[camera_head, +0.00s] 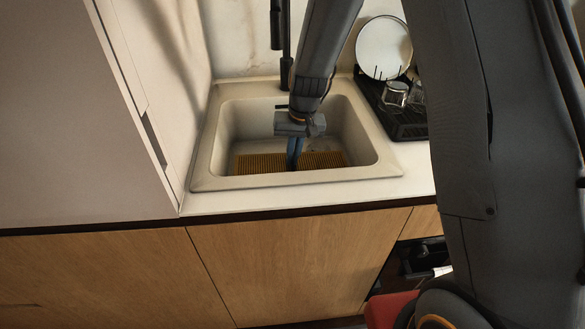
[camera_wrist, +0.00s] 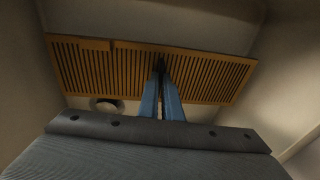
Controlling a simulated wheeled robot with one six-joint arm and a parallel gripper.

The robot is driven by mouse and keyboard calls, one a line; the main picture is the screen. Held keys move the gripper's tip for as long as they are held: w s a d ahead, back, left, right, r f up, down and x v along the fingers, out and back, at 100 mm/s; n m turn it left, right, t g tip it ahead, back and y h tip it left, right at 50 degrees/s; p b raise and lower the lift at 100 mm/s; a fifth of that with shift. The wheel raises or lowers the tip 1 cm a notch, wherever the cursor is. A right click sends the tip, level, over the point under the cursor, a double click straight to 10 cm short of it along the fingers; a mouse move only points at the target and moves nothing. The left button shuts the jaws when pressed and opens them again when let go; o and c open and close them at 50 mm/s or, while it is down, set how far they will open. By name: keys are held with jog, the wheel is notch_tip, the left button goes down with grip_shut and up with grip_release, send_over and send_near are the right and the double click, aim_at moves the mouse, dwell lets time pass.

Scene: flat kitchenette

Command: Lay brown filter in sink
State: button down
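The brown filter (camera_head: 262,163) is a slatted rectangular panel low inside the beige sink (camera_head: 210,165). In the wrist view the filter (camera_wrist: 90,65) spans most of the width, slightly slanted. My gripper (camera_head: 294,165) reaches down into the sink, and its blue fingers meet the filter around its middle. In the wrist view my gripper's fingertips (camera_wrist: 161,70) come close together at the slats and look closed on the filter. The exact contact is dark. Whether the filter rests fully on the sink floor is unclear.
A round drain (camera_wrist: 106,104) shows beside the filter in the wrist view. A dark faucet (camera_head: 285,45) stands behind the sink. A black dish rack (camera_head: 408,128) with a white plate (camera_head: 384,48) and glasses (camera_head: 396,94) is at right. A tall cabinet (camera_head: 75,110) borders the left.

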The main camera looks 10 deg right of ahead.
aim_at(293, 169)
jog(key=shift+f+p, duration=0.4)
jog(key=shift+f, duration=2.25)
jog(key=c, duration=2)
grip_release()
jog(key=shift+o, duration=0.3)
notch_tip(293, 169, up, 12)
jog(key=s+d+b, duration=0.1)
jog(key=b, duration=0.1)
jog(key=shift+s+d, duration=0.2)
jog(key=shift+d, duration=0.1)
